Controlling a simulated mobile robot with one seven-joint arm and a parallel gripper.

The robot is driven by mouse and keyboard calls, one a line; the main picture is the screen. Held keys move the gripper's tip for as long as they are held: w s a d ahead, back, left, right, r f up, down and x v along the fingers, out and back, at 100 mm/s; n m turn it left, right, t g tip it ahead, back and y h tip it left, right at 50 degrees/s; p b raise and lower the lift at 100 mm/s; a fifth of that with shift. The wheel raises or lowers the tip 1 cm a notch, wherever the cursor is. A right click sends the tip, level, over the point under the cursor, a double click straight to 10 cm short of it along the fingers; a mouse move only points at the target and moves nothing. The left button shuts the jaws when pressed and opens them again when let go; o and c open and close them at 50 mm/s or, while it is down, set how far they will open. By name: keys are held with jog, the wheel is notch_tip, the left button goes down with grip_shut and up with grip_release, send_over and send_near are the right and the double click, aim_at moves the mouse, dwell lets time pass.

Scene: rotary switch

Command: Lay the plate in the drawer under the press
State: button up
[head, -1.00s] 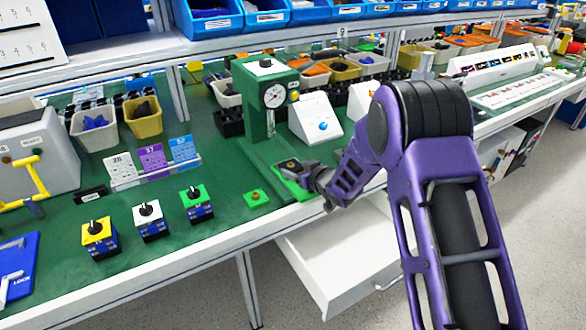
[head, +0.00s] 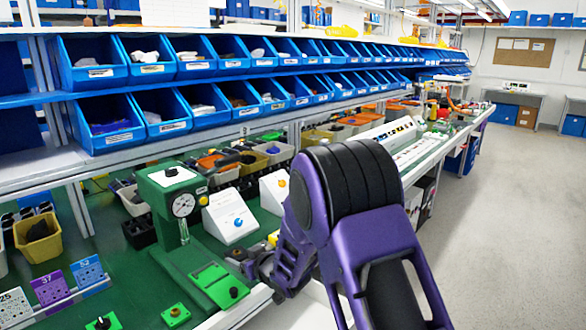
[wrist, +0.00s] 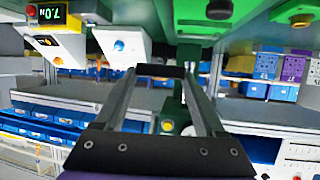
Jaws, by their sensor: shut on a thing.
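My gripper (head: 247,262) is above the bench's front edge, in front of the press. It is shut on a small dark piece, apparently the plate (wrist: 160,71), seen nearly edge-on between the fingertips in the wrist view. The plate's face cannot be made out. The green press (head: 166,186) with a round dial stands on the bench, behind and left of my gripper. The drawer (head: 310,304) is white and pulled out below the bench edge, in front of the press. My arm hides most of it.
A green block with a dark knob (head: 218,287) lies in front of the press, close to my gripper. A smaller green block (head: 175,314) is to its left. A white box with a blue button (head: 229,216) stands behind. Open floor (head: 490,230) lies to the right.

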jog(key=s+d+m+t+h, duration=0.1)
jog(key=s+d+m+h, duration=0.1)
jog(key=d, duration=0.7)
jog(key=s+d+m+t+h+p, duration=0.1)
jog(key=s+d+m+h, duration=0.2)
jog(key=d, duration=0.7)
jog(key=s+d+m+t+h+p, duration=0.1)
jog(key=s+d+m+h, duration=0.2)
jog(key=d, duration=0.7)
jog(key=shift+d+f+h, duration=0.2)
jog(key=shift+f+h, duration=0.1)
